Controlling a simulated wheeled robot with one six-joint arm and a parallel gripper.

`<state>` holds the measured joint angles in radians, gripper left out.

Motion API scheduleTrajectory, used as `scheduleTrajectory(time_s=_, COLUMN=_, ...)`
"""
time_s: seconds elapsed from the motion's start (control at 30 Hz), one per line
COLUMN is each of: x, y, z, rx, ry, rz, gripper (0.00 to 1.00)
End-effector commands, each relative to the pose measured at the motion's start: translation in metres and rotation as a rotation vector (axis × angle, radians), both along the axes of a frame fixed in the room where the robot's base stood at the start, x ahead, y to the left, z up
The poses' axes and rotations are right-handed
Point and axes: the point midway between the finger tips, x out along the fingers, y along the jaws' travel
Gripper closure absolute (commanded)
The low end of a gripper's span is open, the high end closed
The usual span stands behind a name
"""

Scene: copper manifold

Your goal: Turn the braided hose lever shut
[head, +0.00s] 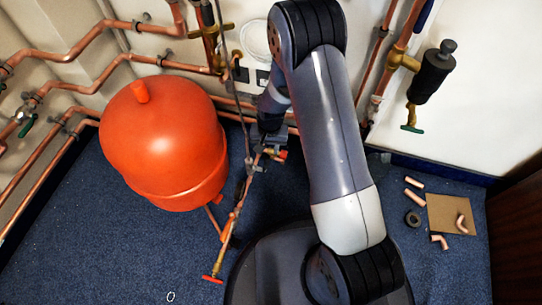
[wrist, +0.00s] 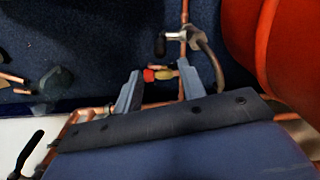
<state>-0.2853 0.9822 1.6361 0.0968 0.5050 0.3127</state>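In the wrist view, a small metal valve (wrist: 180,36) sits on a copper pipe at the top. A grey hose (wrist: 212,66), which looks like the braided hose, curves away from its right side. A short black lever (wrist: 160,45) sticks out at the valve's left. My gripper (wrist: 158,76) is open and empty, its two fingers apart, below the lever in the picture. A red and yellow fitting (wrist: 150,75) shows between the fingertips; its depth is unclear. In the head view, my gripper (head: 270,140) is beside the hose (head: 246,135), partly hidden by my arm.
A large orange tank (head: 165,150) stands close left of the hose; it also shows in the wrist view (wrist: 285,60). Copper pipes (head: 80,50) line the wall. A red-handled tap (head: 212,279) is low in front. Cardboard (head: 445,205) and loose fittings lie on the right floor.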

Motion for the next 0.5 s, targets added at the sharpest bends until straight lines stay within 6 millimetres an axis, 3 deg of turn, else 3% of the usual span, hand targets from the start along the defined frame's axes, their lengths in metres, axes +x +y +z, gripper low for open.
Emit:
scheduleTrajectory(time_s=0.3, x=-0.001, y=0.002, z=-0.061, rx=-0.001, ry=0.003, rz=0.001, gripper=0.61)
scheduleTrajectory(time_s=0.5, x=-0.001, y=0.004, z=-0.09, rx=-0.001, ry=0.002, rz=0.001, gripper=0.61)
